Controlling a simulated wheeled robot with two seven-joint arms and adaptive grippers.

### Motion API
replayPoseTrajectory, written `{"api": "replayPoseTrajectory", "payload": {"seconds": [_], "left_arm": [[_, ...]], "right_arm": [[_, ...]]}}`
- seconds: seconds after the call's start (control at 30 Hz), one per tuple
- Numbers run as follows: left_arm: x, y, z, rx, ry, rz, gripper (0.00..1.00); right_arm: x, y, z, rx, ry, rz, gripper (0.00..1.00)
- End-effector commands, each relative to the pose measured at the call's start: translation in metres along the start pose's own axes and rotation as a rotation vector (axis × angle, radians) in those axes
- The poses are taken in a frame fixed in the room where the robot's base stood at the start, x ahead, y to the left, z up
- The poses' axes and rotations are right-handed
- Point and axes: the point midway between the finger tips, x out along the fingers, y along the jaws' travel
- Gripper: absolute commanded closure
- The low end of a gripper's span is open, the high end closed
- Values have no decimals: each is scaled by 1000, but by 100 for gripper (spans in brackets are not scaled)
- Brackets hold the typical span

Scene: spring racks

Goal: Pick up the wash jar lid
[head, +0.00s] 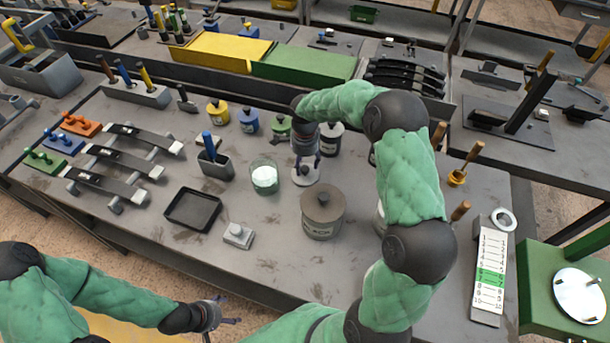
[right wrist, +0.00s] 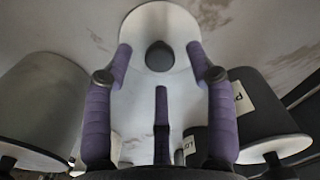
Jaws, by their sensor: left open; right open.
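The wash jar lid (head: 303,180) looks like a pale disc with a dark knob, lying on the bench to the right of an open glass jar (head: 264,172) with white contents. My right gripper (head: 306,163) is right over the lid, pointing down, open. In the right wrist view the lid (right wrist: 185,22) shows its dark knob between and just beyond the spread purple fingertips (right wrist: 159,50); I see no finger touching the knob. The gripper hides part of the lid in the head view. My left gripper (head: 216,309) is open and empty, low at the front, off the bench edge.
A large grey lidded jar (head: 322,222) stands close in front of the lid. Small yellow (head: 218,113), blue (head: 248,122) and green (head: 279,128) lidded pots and a dark jar (head: 331,140) stand behind.

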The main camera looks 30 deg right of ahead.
Motion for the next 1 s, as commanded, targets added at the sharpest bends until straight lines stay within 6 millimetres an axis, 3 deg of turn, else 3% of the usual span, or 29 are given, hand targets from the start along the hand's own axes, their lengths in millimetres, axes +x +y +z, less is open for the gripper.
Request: {"api": "replayPoseTrajectory", "payload": {"seconds": [0.1,0.37,0.57,0.87,1.0], "left_arm": [[4,-1,0,0,0,0,26],[4,-1,0,0,0,0,26],[4,-1,0,0,0,0,26],[3,-1,0,0,0,0,26],[1,0,0,0,0,0,26]], "right_arm": [[17,1,0,1,0,3,43],[19,0,0,1,0,0,43],[19,0,0,1,0,0,100],[18,0,0,1,0,0,100],[8,0,0,0,1,-1,100]]}}
